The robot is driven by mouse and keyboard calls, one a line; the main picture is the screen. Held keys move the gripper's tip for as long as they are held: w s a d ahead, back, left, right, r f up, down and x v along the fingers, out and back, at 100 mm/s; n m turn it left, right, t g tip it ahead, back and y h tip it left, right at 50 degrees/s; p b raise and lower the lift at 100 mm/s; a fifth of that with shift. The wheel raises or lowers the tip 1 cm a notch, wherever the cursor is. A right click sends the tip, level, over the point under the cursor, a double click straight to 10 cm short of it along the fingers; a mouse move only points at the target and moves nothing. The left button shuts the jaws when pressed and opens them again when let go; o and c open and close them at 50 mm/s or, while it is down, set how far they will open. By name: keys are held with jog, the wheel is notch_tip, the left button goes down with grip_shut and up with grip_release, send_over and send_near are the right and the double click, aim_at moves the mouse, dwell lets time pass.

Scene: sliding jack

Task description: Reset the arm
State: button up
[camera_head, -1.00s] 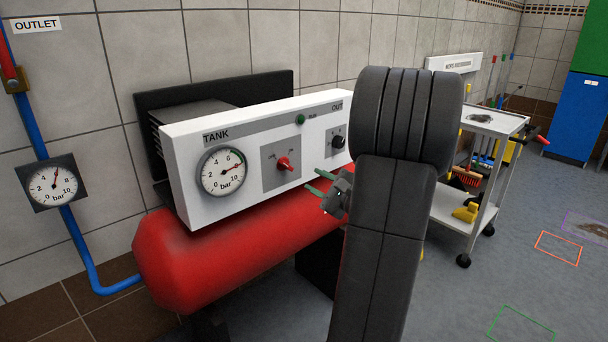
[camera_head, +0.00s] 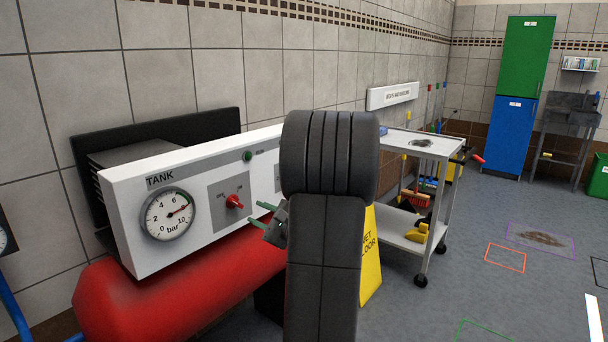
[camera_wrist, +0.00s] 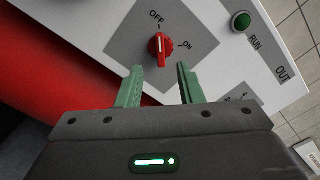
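My gripper (camera_wrist: 160,88) shows in the wrist view with its two green fingers apart and nothing between them. In the head view my gripper (camera_head: 263,216) is partly hidden behind my dark arm. A red rotary switch (camera_wrist: 160,47) with OFF and ON marks lies just beyond the fingertips, and I see no contact. It also shows in the head view (camera_head: 234,202), to the left of the fingers. The switch sits on a white panel (camera_head: 121,201) with a TANK gauge (camera_head: 168,214) and a green RUN lamp (camera_head: 247,156).
A red tank (camera_head: 120,300) lies under the panel. A yellow wet-floor sign (camera_head: 371,262) stands behind my arm. A grey trolley (camera_head: 447,148) stands to the right. Blue and green cabinets (camera_head: 516,135) are at the back. The floor on the right is mostly open, with coloured outlines.

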aim_at(236, 203)
jog(key=x, duration=0.8)
jog(key=shift+w+a, duration=0.2)
jog(key=shift+a, duration=0.1)
jog(key=shift+d, duration=0.1)
